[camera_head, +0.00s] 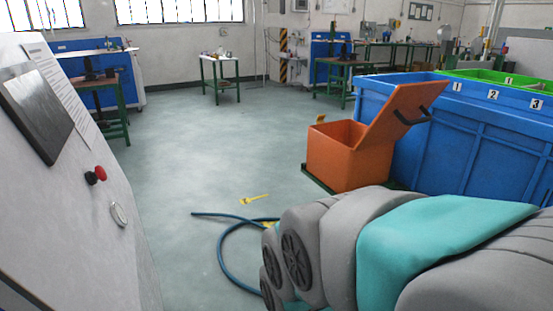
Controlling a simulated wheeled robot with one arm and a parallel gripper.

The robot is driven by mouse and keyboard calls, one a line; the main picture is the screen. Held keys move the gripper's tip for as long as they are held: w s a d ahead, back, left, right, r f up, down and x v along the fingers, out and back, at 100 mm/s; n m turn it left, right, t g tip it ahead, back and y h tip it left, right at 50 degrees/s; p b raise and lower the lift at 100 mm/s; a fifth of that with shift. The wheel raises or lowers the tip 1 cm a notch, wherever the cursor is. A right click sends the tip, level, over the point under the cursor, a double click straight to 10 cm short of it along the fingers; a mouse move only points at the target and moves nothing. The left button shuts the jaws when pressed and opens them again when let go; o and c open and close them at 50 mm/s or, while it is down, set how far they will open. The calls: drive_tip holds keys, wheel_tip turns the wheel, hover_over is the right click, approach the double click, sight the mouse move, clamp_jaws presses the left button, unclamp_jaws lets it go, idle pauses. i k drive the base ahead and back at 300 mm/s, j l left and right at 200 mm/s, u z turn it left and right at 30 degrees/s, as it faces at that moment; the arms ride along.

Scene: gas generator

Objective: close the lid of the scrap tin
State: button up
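The scrap tin (345,164) is an orange box on the floor, right of the middle. Part of the tin's opening shows at the top left. My arm, grey and teal, stretches across the lower right in front of the tin. My gripper is not seen in this view.
A large blue bin (463,140) stands right beside the tin, with a green bin (496,79) behind it. A blue hose (223,252) and a yellow object (255,199) lie on the floor. A white cabinet (125,250) fills the left edge. The middle floor is clear.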

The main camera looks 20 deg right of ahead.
sight(404, 108)
drive_tip(key=z, duration=1.3)
drive_tip(key=k+l+u, duration=0.25)
drive_tip(key=k+l, duration=0.35)
drive_tip(key=k, duration=0.1)
